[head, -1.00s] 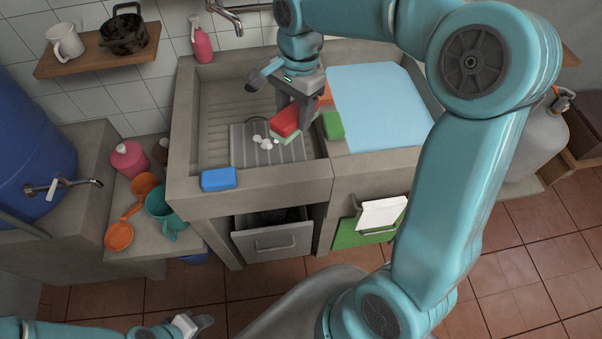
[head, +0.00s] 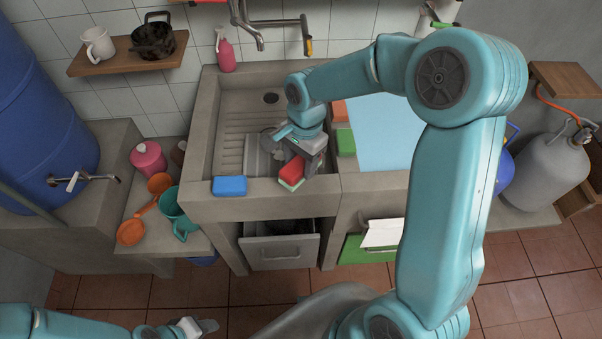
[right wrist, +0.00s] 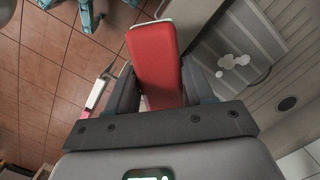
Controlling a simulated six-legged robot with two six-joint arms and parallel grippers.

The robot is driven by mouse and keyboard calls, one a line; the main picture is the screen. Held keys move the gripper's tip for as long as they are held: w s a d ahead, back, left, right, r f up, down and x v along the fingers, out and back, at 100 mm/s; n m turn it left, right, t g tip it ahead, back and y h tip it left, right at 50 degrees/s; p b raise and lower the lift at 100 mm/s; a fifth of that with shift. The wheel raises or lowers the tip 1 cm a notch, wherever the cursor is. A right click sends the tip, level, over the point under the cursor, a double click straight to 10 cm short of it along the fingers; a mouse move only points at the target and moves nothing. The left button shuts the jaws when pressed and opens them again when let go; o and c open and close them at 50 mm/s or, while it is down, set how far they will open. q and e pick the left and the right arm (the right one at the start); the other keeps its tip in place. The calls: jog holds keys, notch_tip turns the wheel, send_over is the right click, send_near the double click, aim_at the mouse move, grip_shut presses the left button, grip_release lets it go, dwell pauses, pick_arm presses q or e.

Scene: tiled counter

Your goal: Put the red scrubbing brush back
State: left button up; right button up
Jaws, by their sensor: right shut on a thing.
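The red scrubbing brush (head: 292,171) has a red back and a pale green underside. My right gripper (head: 297,160) is shut on it, over the right part of the sink's front rim (head: 265,205). I cannot tell whether the brush touches the rim. In the right wrist view the red brush (right wrist: 156,65) sits between both fingers of the gripper (right wrist: 160,88). A blue block, sponge or brush (head: 230,186), lies on the front rim to the left. My left gripper (head: 205,326) is low at the left, away from the sink; its fingers are unclear.
A green block (head: 346,142) and an orange block (head: 339,110) lie right of the basin, beside a light blue sheet (head: 385,135). A grey tray with white foam (right wrist: 233,62) is in the basin. The faucet (head: 262,35) overhangs the back. The rim between blue block and brush is clear.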

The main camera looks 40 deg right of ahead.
aim_at(301, 176)
jog(key=shift+s+d+f, duration=0.1)
jog(key=shift+s+f, duration=0.1)
jog(key=shift+f, duration=0.6)
notch_tip(301, 176, down, 4)
jog(key=shift+w+r, duration=0.1)
jog(key=shift+w, duration=0.05)
jog(key=shift+r, duration=0.1)
jog(key=o, duration=1)
jog(key=shift+f, duration=0.2)
jog(key=shift+r, duration=0.1)
